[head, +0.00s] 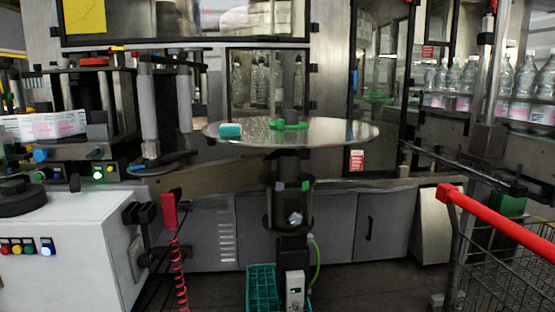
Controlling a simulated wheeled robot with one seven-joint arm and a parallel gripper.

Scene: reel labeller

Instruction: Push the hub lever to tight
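The hub lever appears to be the green bar (289,125) at the centre of a round, shiny reel plate (335,132). It lies about flat across the picture at the foot of a short grey hub post (291,115). Any tight or loose marking is too small to read. My gripper is not in view, and nothing touches the lever.
A teal block (230,130) lies on the plate's left part. A dark column (290,200) carries the plate, with a teal crate (262,290) at its base. A white control cabinet (75,250) stands left; a red-handled cart (500,213) stands right. Dark floor shows between.

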